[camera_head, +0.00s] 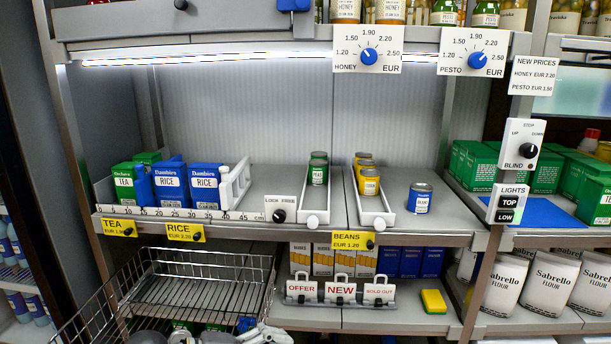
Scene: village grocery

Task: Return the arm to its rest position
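Parts of my own arm (262,335), grey and white, show at the bottom edge, left of centre, in front of the wire basket. They are cut off by the picture's edge, so I cannot make out fingertips or whether they are open or shut. They appear to belong to my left arm. No part of my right gripper shows. Nothing is visibly held.
A wire basket (200,284) juts out at lower left. The main shelf (270,232) bears tea and rice boxes, a white divider (236,186) and cans. Sign holders (340,290) and a yellow sponge (433,301) stand below. Flour bags (549,283) are at right.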

